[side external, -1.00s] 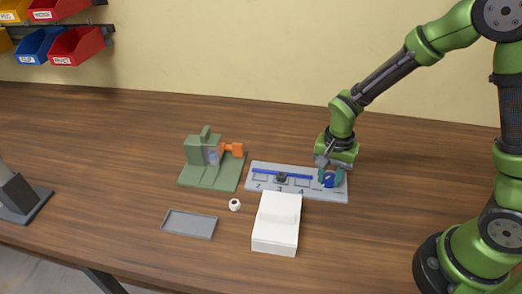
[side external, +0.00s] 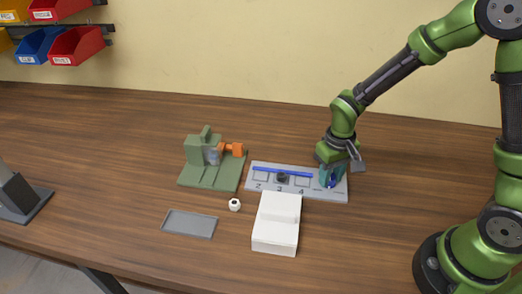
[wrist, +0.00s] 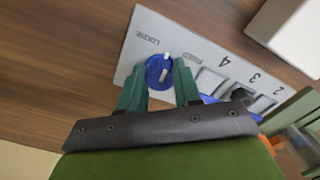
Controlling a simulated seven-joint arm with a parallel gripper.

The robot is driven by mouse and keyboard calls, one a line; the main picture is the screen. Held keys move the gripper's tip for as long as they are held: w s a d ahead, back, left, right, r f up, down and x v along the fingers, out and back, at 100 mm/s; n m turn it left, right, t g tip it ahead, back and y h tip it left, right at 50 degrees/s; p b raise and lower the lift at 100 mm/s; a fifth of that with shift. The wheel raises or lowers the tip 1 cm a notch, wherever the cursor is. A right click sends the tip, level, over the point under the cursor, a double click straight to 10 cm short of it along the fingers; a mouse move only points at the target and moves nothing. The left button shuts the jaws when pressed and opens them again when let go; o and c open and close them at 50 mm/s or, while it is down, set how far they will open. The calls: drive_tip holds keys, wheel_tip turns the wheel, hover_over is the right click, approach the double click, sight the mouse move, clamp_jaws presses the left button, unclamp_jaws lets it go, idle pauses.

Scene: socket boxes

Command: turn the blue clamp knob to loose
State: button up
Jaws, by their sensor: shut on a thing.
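The blue clamp knob (wrist: 153,70) sits at one end of a light grey panel (wrist: 143,22), with pale marks on its top. In the wrist view the word LOOSE is printed beyond the knob, and a second word, which looks like FIXED, is to its right. The upper pale mark points roughly between the two words. My gripper (wrist: 158,82) has its two teal fingers on either side of the knob, shut on it. In the side view my gripper (side external: 330,178) is at the panel's right end, and its fingers hide most of the knob.
The panel also carries numbered squares, a blue bar (side external: 282,173) and a dark knob (side external: 282,178). A white block (side external: 276,232) stands close in front. A green fixture with an orange handle (side external: 231,149), a small white piece (side external: 235,204) and a grey tray (side external: 189,224) lie left.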

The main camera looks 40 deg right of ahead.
drive_tip(key=n, duration=0.4)
drive_tip(key=shift+d+r+n, duration=0.1)
drive_tip(key=shift+n, duration=1.8)
drive_tip(key=o, duration=0.8)
wheel_tip(320, 180, up, 17)
drive_tip(key=shift+f, duration=0.1)
